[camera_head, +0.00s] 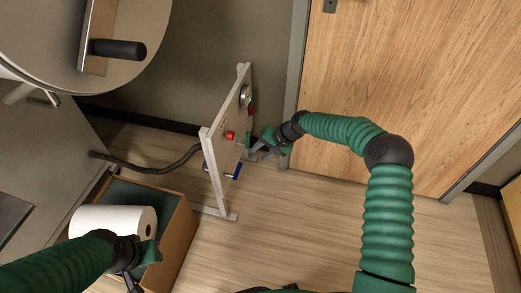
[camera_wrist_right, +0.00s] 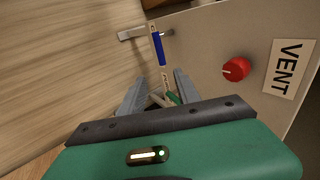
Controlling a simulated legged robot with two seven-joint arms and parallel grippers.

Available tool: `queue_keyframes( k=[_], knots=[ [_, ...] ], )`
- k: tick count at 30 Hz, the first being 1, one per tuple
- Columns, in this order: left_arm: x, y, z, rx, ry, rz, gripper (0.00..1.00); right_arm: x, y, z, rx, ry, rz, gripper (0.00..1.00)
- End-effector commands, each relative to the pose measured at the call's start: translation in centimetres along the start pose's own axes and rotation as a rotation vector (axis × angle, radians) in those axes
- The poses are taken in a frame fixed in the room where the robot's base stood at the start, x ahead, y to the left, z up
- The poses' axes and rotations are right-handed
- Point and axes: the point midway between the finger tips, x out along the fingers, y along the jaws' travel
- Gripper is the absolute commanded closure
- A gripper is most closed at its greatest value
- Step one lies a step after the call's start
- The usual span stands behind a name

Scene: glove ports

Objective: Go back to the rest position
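My right gripper (camera_head: 262,152) is at the near right side of an upright panel (camera_head: 217,160), close to its face. In the right wrist view its two fingers (camera_wrist_right: 158,88) stand apart, with a small green handle (camera_wrist_right: 173,98) and grey metal fittings showing between or behind them. Whether the fingers touch these I cannot tell. My left gripper (camera_head: 138,262) is at the lower left, beside a white paper roll (camera_head: 100,221); its fingertips are not clear.
The panel carries a red knob (camera_wrist_right: 236,69), a VENT label (camera_wrist_right: 290,68) and a blue-handled lever (camera_wrist_right: 158,46). The roll lies in a cardboard box (camera_head: 178,235). A dark hose (camera_head: 145,167) runs to the panel. A wooden door (camera_head: 430,80) stands behind; the floor at centre is clear.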

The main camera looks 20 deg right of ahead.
Motion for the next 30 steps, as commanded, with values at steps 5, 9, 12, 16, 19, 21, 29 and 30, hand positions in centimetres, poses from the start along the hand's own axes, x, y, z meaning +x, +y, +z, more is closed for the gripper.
queue_keyframes(
  k=[5, 9, 12, 16, 19, 21, 29, 30],
  knots=[
    [0.1, 0.0, 0.0, 0.0, 0.0, 0.0, 0.64, 0.1, 0.0, 0.0, 0.0, 0.0, 0.0, 0.61],
    [0.1, 0.0, 0.0, 0.0, 0.0, 0.0, 0.64, 0.1, 0.0, 0.0, 0.0, 0.0, 0.0, 0.61],
    [0.1, 0.0, 0.0, 0.0, 0.0, 0.0, 0.64, 0.0, -0.1, 0.3, -0.012, -0.002, 0.006, 0.61],
    [0.0, 0.0, 0.0, 0.0, 0.0, 0.0, 0.64, -0.7, -1.1, 4.0, -0.145, -0.025, 0.088, 0.61],
    [0.0, 0.0, 0.0, 0.0, 0.0, 0.0, 0.64, -2.9, -0.6, 9.0, -0.318, -0.047, 0.217, 0.61],
    [0.1, 0.0, 0.0, 0.0, 0.0, 0.0, 0.64, -5.4, 0.7, 12.2, -0.422, -0.049, 0.308, 0.61],
    [0.1, 0.0, 0.0, 0.0, 0.0, 0.0, 0.64, -14.1, 6.0, 20.3, -0.585, -0.013, 0.476, 0.61],
    [0.1, 0.0, 0.0, 0.0, 0.0, 0.0, 0.64, -15.1, 6.7, 21.3, -0.595, -0.006, 0.485, 0.61]
  ],
)
